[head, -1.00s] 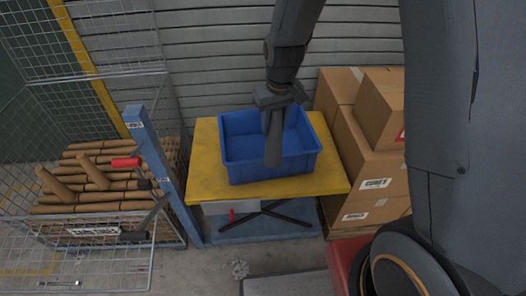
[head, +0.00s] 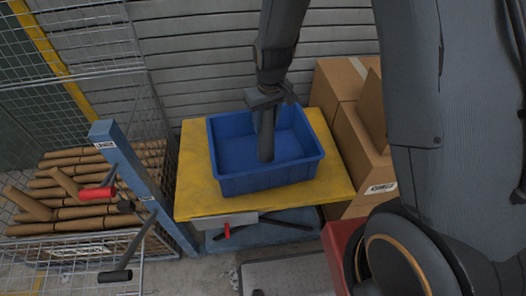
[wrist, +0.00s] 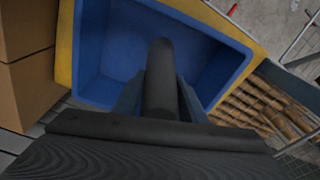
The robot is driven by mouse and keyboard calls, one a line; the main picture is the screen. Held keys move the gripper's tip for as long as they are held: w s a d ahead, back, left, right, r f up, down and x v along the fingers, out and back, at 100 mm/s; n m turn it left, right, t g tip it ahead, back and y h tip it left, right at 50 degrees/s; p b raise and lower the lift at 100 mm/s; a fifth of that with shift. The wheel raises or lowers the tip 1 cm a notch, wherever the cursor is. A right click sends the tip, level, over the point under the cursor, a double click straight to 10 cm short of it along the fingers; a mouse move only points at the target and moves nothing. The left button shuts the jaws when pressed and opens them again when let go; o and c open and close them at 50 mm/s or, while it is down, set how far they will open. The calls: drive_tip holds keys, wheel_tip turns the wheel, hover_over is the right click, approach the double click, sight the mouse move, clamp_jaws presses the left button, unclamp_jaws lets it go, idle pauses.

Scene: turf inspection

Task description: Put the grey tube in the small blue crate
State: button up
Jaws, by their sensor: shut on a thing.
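The blue crate (head: 238,184) stands on a yellow table top (head: 315,195) and looks empty inside; it also shows in the wrist view (wrist: 95,55). My gripper (head: 267,108) is over the crate and shut on the dark grey tube (head: 266,140). The tube hangs upright from the jaws, and its lower end shows against the crate's inside. In the wrist view the tube (wrist: 160,80) points away from the jaws into the crate opening. I cannot tell whether its end touches the crate floor.
Brown cartons (head: 352,125) are stacked close to the right of the table. A blue post (head: 145,185) and a wire cage with several brown rolls (head: 70,205) stand on the left. Slatted wall (head: 210,60) is behind.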

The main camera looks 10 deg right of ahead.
sight(269, 118)
drive_tip(key=shift+f+p, duration=0.9)
drive_tip(key=shift+f, duration=3.75)
drive_tip(key=o, duration=1.3)
drive_tip(key=shift+o, duration=0.2)
drive_tip(key=shift+s, duration=0.1)
drive_tip(key=r, duration=0.3)
drive_tip(key=r+b, duration=0.1)
drive_tip(key=r, duration=0.3)
drive_tip(key=s+r+b, duration=0.1)
drive_tip(key=r, duration=0.2)
drive_tip(key=shift+d+r, duration=0.15)
drive_tip(key=shift+r, duration=0.25)
drive_tip(key=shift+s+d+r+b, duration=0.1)
drive_tip(key=shift+s+r+b, duration=0.05)
drive_tip(key=shift+r, duration=0.25)
drive_tip(key=shift+s+d+r+b, duration=0.1)
drive_tip(key=shift+r+b, duration=0.05)
drive_tip(key=shift+r, duration=0.25)
drive_tip(key=s+d+r+m, duration=0.2)
drive_tip(key=s+d+r, duration=0.3)
drive_tip(key=s, duration=0.2)
drive_tip(key=s+d+r+m, duration=0.2)
drive_tip(key=s+d+r, duration=0.2)
drive_tip(key=s, duration=0.3)
drive_tip(key=shift+d+r, duration=0.35)
